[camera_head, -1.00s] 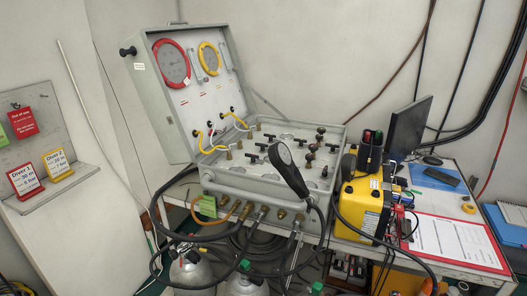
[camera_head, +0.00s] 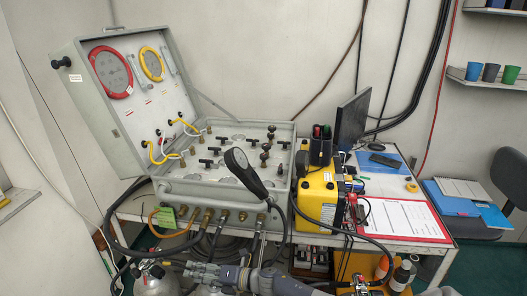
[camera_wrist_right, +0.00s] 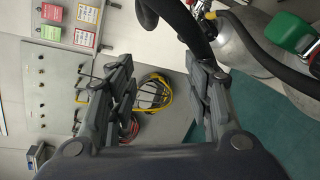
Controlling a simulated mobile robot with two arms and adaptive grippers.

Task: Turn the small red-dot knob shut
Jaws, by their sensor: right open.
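The grey air panel case (camera_head: 172,189) stands open on the bench, with a red-ringed gauge (camera_head: 110,72) and a yellow-ringed gauge (camera_head: 152,64) in its lid. Its flat face carries several black T-handles (camera_head: 206,163) and several dark round knobs (camera_head: 265,147) on the right. I cannot tell which knob has the small red dot. My right gripper (camera_head: 190,270) is low in front of the bench, pointing left, below the case and apart from the knobs. In the right wrist view its fingers (camera_wrist_right: 155,100) are spread with nothing between them. My left gripper is not in view.
A handheld black gauge (camera_head: 240,160) on a hose sticks up before the panel. Thick black hoses hang along the front, near gas cylinders (camera_head: 152,280). A yellow box (camera_head: 316,197), a monitor (camera_head: 352,119) and a red-edged clipboard (camera_head: 400,219) are to the right.

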